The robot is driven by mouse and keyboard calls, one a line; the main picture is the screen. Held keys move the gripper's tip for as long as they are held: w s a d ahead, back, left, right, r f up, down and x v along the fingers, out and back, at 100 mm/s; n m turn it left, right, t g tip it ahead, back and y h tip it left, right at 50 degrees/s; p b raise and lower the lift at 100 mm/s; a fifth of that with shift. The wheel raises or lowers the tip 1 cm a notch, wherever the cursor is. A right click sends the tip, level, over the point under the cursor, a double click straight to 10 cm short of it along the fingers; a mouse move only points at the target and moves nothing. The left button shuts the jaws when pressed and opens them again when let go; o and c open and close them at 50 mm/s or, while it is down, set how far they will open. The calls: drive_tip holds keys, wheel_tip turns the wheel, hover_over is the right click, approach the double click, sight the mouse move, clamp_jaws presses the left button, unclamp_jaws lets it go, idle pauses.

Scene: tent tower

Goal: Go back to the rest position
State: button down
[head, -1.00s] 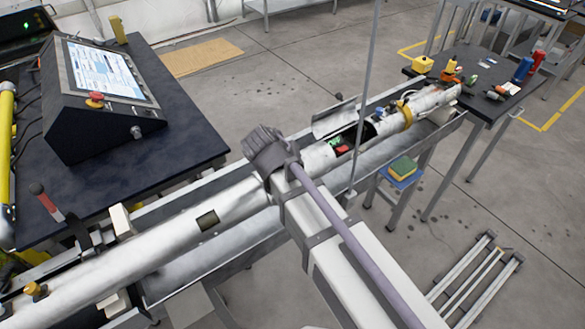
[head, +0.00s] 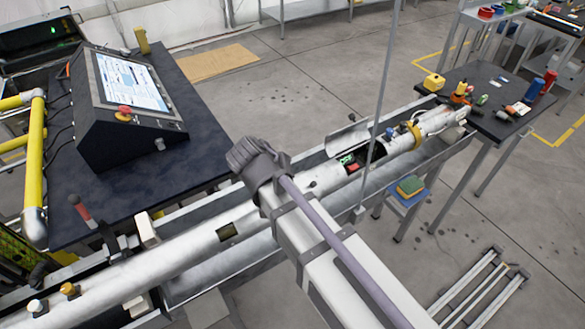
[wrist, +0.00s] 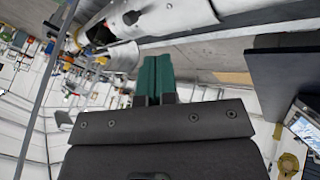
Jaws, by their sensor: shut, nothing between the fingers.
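My gripper (wrist: 154,80) shows in the wrist view as two green fingers side by side, closed together with nothing between them. In the head view my arm crosses in front of the long white tube, and its dark wrist end is above the tube's middle; the fingers cannot be made out there. The white tube (head: 190,245) lies in a metal trough, running from lower left to upper right. An open hatch in it shows green and red parts inside. The tube also shows at the top of the wrist view (wrist: 165,15).
A dark table (head: 195,165) with a control console (head: 125,100) stands at left, beside a yellow pipe frame (head: 32,160). A tool table (head: 480,120) stands at upper right. A small blue stool (head: 408,197) holds a sponge. A thin upright pole (head: 378,90) rises behind my arm.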

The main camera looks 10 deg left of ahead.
drive_tip(key=v, duration=0.2)
drive_tip(key=shift+s+a+r+p, duration=0.2)
drive_tip(key=shift+p, duration=0.2)
drive_tip(key=s+d+f+m+g+y+b, duration=0.1)
drive_tip(key=d+f+g+b, duration=0.1)
drive_tip(key=d, duration=1.4)
drive_tip(key=d+f+m+g+y+b, duration=0.2)
drive_tip(key=d+f, duration=0.4)
drive_tip(key=d, duration=1)
drive_tip(key=shift+s+d+g+b, duration=0.2)
drive_tip(key=shift+s+g+b, duration=0.2)
drive_tip(key=shift+g+b, duration=0.4)
drive_tip(key=shift+f, duration=0.1)
